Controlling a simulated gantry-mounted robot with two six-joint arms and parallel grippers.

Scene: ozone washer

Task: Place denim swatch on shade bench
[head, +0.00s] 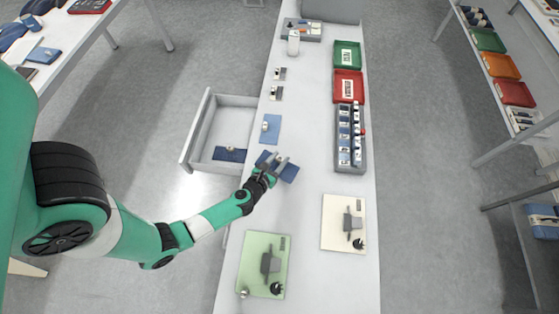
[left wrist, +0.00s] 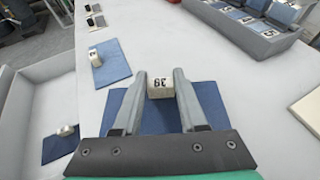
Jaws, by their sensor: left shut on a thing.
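My left gripper (head: 277,161) is over the long white bench (head: 310,225). It is shut on the small white numbered block of a dark blue denim swatch (head: 290,173). In the left wrist view the block (left wrist: 160,86) sits between the fingertips, and the blue cloth (left wrist: 211,103) spreads beneath and behind the fingers, partly hidden. I cannot tell whether the cloth touches the bench. A lighter blue swatch (head: 270,128) with a block lies on the bench just beyond. Another dark blue swatch (head: 230,154) lies in the open drawer. My right gripper is not in view.
The open drawer (head: 191,132) juts out left of the bench. A grey rack (head: 346,166) of numbered swatches, a red tray (head: 348,86) and a green tray (head: 347,55) line the right side. A green board (head: 251,257) and a cream board (head: 333,237) lie nearer.

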